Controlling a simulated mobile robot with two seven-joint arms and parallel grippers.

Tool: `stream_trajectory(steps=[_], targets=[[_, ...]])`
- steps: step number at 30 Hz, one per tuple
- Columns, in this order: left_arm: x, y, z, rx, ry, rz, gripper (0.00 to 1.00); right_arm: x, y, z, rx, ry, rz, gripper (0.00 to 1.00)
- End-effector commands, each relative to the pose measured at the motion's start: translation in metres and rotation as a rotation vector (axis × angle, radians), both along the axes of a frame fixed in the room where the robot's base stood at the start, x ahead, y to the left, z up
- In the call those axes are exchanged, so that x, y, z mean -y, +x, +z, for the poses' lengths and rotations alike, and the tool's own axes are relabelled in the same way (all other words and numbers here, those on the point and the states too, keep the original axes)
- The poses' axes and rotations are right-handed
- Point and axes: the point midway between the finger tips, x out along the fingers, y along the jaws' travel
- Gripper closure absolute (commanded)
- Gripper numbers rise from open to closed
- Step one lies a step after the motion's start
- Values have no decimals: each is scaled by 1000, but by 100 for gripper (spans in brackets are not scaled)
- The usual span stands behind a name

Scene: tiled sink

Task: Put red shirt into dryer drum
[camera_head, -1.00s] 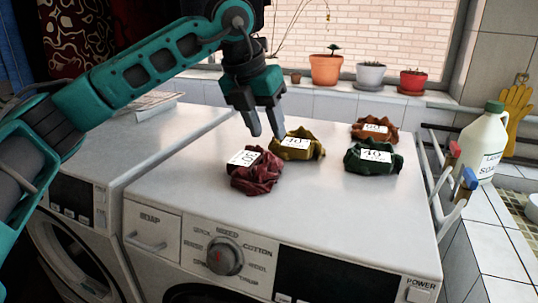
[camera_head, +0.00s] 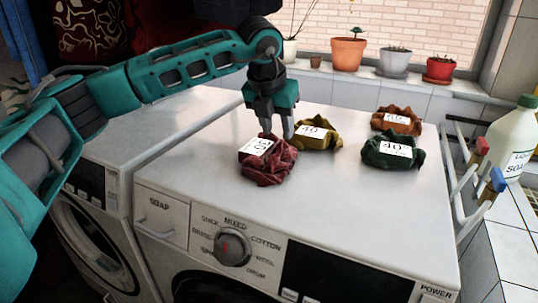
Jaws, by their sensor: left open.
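The red shirt (camera_head: 270,170) is a crumpled dark red bundle with a white number tag, lying on top of the right-hand machine. My left gripper (camera_head: 276,132) is open and points down at the shirt's back edge, its fingers close to the red cloth and the tag. I cannot tell whether the fingers touch the cloth. The machine (camera_head: 365,215) has a control panel with a dial and a SOAP drawer; its round door shows only at the bottom edge, so the drum is hidden. A second machine (camera_head: 190,118) stands to the left with part of its round door visible. My right gripper is not in view.
A mustard shirt (camera_head: 325,138) lies just right of my left gripper. A green shirt (camera_head: 393,158) and an orange shirt (camera_head: 397,116) lie further right. A soap bottle (camera_head: 510,145) and a rack with pegs (camera_head: 468,180) stand at the right edge. Potted plants (camera_head: 348,53) line the sill.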

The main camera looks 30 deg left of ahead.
Motion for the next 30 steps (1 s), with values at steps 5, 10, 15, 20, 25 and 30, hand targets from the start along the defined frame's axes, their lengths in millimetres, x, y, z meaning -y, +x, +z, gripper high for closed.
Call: stream_trajectory(steps=[5,10,15,20,25,30], targets=[[1,9,-23,-3,0,0,58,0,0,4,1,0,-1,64],[1,11,-28,-1,-1,0,58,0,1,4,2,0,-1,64],[1,11,-28,-1,-1,0,58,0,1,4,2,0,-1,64],[1,11,-29,-1,-1,0,58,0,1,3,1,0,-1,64],[1,11,-31,-1,-1,0,58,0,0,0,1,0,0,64],[1,11,-31,0,-1,0,64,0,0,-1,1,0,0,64]])
